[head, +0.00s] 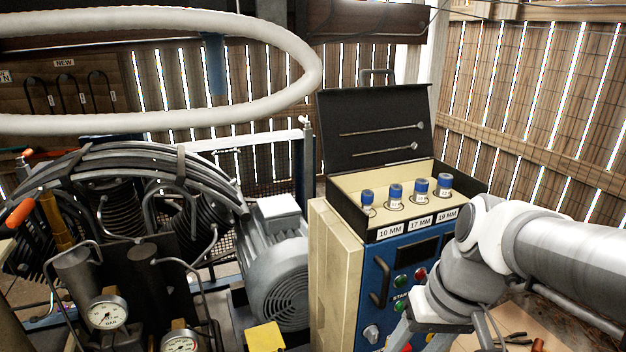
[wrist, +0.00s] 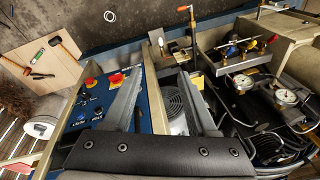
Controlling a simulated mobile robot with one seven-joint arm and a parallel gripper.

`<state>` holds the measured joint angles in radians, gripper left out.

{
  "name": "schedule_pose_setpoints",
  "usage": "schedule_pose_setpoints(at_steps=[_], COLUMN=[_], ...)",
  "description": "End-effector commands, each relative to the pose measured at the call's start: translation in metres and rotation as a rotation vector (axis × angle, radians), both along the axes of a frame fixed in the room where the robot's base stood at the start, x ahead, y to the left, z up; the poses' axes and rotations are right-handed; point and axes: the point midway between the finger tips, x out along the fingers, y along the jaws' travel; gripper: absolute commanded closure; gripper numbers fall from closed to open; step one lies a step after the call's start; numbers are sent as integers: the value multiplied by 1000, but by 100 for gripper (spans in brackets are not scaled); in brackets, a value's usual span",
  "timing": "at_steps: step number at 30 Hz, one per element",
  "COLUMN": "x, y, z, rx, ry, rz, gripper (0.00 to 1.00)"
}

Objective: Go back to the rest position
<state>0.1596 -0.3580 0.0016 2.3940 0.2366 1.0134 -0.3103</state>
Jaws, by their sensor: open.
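My gripper (wrist: 161,74) is open and empty in the wrist view, its two fingers spread apart. In the head view my arm comes in from the right edge. The gripper end hangs down at the bottom, in front of the blue panel of the control cabinet (head: 334,265), and is partly cut off by the frame. No object sits between the fingers. In the wrist view the blue panel with its red and yellow switches (wrist: 117,79) lies just left of the left finger. I cannot tell how far the fingers are from it.
An open black case (head: 376,130) with several blue-topped sockets (head: 420,187) tops the cabinet. The compressor motor (head: 275,265) and gauges (head: 108,313) stand left. A pale hose loop (head: 312,70) hangs upper left. A board (wrist: 62,75) with tools lies on the floor.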

Motion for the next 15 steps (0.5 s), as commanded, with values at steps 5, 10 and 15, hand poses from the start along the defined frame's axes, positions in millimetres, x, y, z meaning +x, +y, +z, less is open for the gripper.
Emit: schedule_pose_setpoints(at_steps=[5, 10, 15], x=[-12, -21, -26], y=[-1, -3, -5], z=[23, 42, 74], rx=[-92, -145, -167], ry=[-141, -272, -360], rz=[-20, -52, -80], gripper=[43, 43, 43])
